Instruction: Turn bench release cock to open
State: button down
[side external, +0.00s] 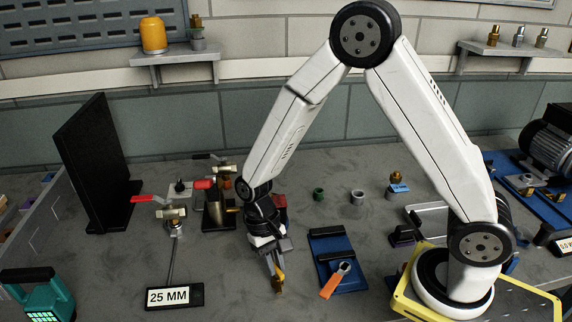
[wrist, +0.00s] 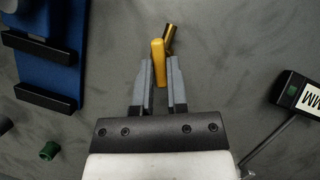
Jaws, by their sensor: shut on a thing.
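My gripper (side external: 275,263) points down low over the bench, left of the blue tray. In the wrist view my gripper (wrist: 158,82) is shut on a yellow bar-shaped piece (wrist: 158,58). A short brass cylinder (wrist: 170,39) lies close against its far end; I cannot tell whether they are joined or fixed to the bench. I cannot tell which is the bench release cock.
The 25 MM sign (side external: 174,296) stands at the front. A blue tray (side external: 322,243) with an orange-handled tool (side external: 334,283) lies right of my gripper. A black upright panel (side external: 92,165) and teal device (side external: 45,300) are at left.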

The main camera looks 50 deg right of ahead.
jog(key=n+h, duration=0.1)
jog(key=n, duration=0.3)
jog(key=n+h, duration=0.1)
jog(key=n, duration=0.1)
jog(key=shift+a+n+h, duration=0.25)
jog(key=shift+n+h, duration=0.05)
jog(key=n+h, duration=0.1)
jog(key=n, duration=0.2)
jog(key=n+t+h, duration=0.1)
jog(key=n, duration=0.2)
jog(key=shift+a+r, duration=0.1)
jog(key=shift+a, duration=0.1)
jog(key=c, duration=0.6)
grip_release()
jog(key=shift+c, duration=0.2)
jog(key=v, duration=0.7)
jog(key=shift+r, duration=0.35)
